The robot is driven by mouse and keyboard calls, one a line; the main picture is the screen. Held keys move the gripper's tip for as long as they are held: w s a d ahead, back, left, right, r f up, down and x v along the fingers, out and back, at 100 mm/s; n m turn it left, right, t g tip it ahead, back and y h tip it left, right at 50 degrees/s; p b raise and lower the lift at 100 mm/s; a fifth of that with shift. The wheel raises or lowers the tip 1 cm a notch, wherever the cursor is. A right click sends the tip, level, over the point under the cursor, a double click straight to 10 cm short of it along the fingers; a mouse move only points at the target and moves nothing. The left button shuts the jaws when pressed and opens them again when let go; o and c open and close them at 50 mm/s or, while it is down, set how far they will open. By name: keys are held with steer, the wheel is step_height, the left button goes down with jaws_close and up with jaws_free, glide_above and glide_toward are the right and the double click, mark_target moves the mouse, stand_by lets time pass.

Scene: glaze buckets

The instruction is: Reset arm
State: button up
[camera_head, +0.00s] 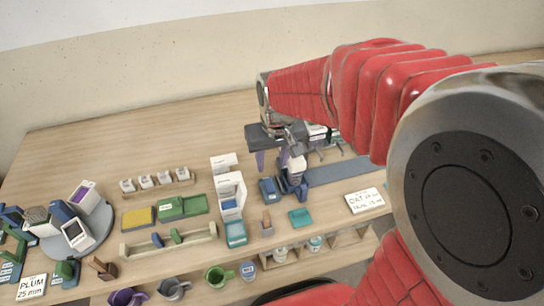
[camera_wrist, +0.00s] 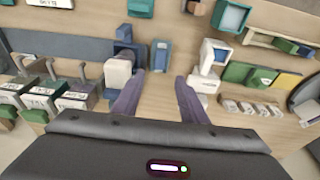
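My gripper (camera_head: 272,163) is above the wooden table, near the middle of the head view, on my red-sleeved arm. In the wrist view my gripper (camera_wrist: 160,80) shows two purple fingers spread wide apart. Bare wood shows between them, and nothing is held. A white-topped device on a blue stand (camera_wrist: 118,70) is close by the left finger in the wrist view; I cannot tell whether they touch. It also shows in the head view (camera_head: 297,168), just right of the fingers. My forearm hides part of the table's right side in the head view.
A white dispenser (camera_head: 230,188) and a blue box (camera_head: 269,189) stand near the gripper. A green box (camera_head: 183,207), a wooden rack (camera_head: 168,242) and a round turntable (camera_head: 98,236) are to the left. Mugs (camera_head: 218,278) hang along the front edge. The back left tabletop is clear.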

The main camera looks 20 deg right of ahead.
steer(key=shift+s+r, duration=0.15)
steer(key=shift+r, duration=0.45)
steer(key=s+r+t, duration=0.1)
steer(key=s+r, duration=0.3)
steer(key=s, duration=0.3)
steer(key=s+r+t, duration=0.2)
steer(key=s+r, duration=0.2)
steer(key=s, duration=0.4)
steer(key=shift+r, duration=0.2)
steer(key=shift+c, duration=0.4)
stand_by(0.8)
